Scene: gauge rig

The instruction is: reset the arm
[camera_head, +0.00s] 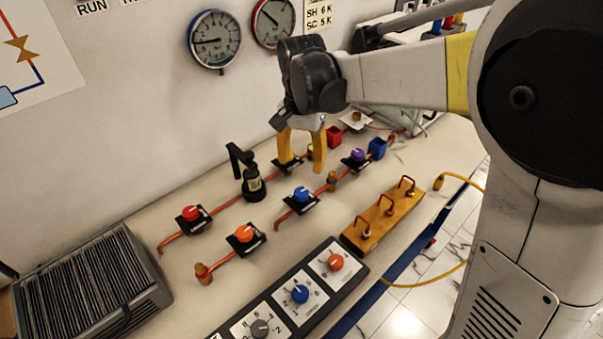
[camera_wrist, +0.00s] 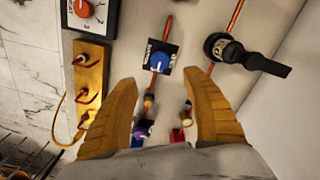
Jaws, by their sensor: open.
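My arm reaches in from the right of the head view, and my gripper (camera_head: 302,160) hangs over the rig table with its yellow fingers apart. In the wrist view my gripper (camera_wrist: 165,108) is open, with nothing between its fingertips. Below it are copper pipes with coloured valve knobs. A blue knob (camera_head: 301,194) also shows in the wrist view (camera_wrist: 160,60). A purple knob (camera_head: 357,155) lies to the right of the fingers. A yellow knob (camera_head: 287,157) is partly hidden behind them. A red knob (camera_head: 190,213) and an orange knob (camera_head: 244,233) are further left.
A black upright fixture (camera_head: 252,178) stands left of my gripper. A dial panel (camera_head: 296,294) and a wooden block with copper hooks (camera_head: 384,222) are at the front. A grey vented box (camera_head: 92,288) is at lower left. Two gauges (camera_head: 214,40) hang on the wall.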

